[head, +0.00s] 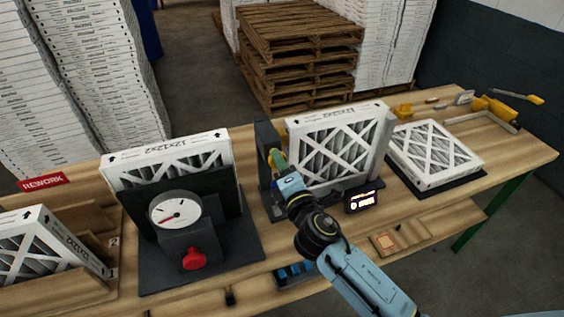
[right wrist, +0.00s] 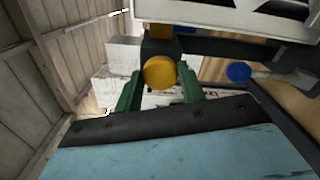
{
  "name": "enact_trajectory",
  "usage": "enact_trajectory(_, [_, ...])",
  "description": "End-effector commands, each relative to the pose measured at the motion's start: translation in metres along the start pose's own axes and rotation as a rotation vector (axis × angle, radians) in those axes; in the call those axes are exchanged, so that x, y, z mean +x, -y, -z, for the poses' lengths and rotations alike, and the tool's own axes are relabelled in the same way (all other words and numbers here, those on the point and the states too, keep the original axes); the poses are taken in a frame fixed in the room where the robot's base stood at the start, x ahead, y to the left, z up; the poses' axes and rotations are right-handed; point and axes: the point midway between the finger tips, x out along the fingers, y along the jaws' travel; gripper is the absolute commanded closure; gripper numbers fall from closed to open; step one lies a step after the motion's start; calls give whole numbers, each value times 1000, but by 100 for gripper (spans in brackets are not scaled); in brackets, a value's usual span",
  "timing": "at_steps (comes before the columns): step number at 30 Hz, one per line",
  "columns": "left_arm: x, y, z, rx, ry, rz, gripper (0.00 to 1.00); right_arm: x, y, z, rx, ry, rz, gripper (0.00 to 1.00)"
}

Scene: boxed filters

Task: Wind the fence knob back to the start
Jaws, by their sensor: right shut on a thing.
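The fence knob, round and yellow (right wrist: 160,72), is between the two green fingers of my right gripper (right wrist: 160,92) in the right wrist view. The gripper is shut on it. In the head view the right gripper (head: 280,168) reaches the dark upright fence plate (head: 265,138), left of a white-framed filter (head: 340,148) standing upright. A small lit display (head: 363,201) stands in front of that filter; its text is too small to read. The wrist hides part of the fence station. My left gripper is not in view.
A dark gauge stand with a dial (head: 174,213) and red knob (head: 194,260) holds another filter to the left. A filter (head: 433,153) lies on a dark pad to the right. A REWORK rack (head: 45,182) is at far left. A blue knob (right wrist: 238,72) shows near the fence.

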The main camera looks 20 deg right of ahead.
Motion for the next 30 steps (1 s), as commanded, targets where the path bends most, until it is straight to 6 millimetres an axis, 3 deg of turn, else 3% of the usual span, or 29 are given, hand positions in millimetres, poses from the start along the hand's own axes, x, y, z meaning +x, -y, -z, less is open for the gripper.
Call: enact_trajectory(30, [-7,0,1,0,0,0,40,0,-2,1,-968,0,-1,83])
